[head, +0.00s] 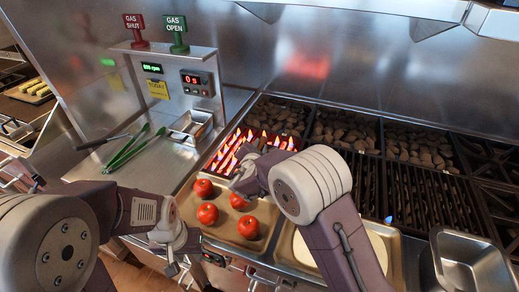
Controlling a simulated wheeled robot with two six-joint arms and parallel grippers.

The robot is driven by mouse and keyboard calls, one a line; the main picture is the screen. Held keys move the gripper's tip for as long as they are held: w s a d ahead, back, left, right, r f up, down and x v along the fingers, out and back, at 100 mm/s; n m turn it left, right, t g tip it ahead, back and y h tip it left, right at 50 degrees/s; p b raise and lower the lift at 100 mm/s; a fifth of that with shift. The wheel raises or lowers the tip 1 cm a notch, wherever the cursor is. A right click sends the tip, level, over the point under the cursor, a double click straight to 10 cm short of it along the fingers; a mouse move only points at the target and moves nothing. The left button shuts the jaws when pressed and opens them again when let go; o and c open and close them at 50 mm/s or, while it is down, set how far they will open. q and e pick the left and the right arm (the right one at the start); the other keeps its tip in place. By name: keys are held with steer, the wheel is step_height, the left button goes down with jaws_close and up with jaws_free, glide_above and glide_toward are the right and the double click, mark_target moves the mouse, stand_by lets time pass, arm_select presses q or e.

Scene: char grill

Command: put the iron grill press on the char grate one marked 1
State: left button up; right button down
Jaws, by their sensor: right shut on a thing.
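My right gripper (241,181) reaches in from the right and hangs over the front of the flaming grill section (222,158), just behind the tomatoes. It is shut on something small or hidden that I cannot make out. I cannot pick out the iron grill press elsewhere. Dark char grates (430,200) run to the right of the flames, partly hidden by my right arm. I cannot read a number 1 on any grate. My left gripper (172,266) is low at the front, left of the tomato tray; its jaws are too unclear to judge.
A tray (187,207) with several tomatoes (248,227) lies in front of the flames. Green tongs (127,148) lie on the steel counter at left, near a small metal pan (192,125). Gas signs and a timer panel (196,84) stand behind. An empty steel pan (468,262) is at right.

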steer(key=shift+w+f, duration=0.1)
steer(key=shift+f, duration=0.45)
steer(key=c, duration=1.3)
jaws_free()
steer(key=shift+f, duration=0.1)
steer(key=shift+r, duration=0.2)
steer(key=v, duration=1.2)
steer(key=shift+f+b, duration=0.15)
steer(key=shift+b, duration=0.25)
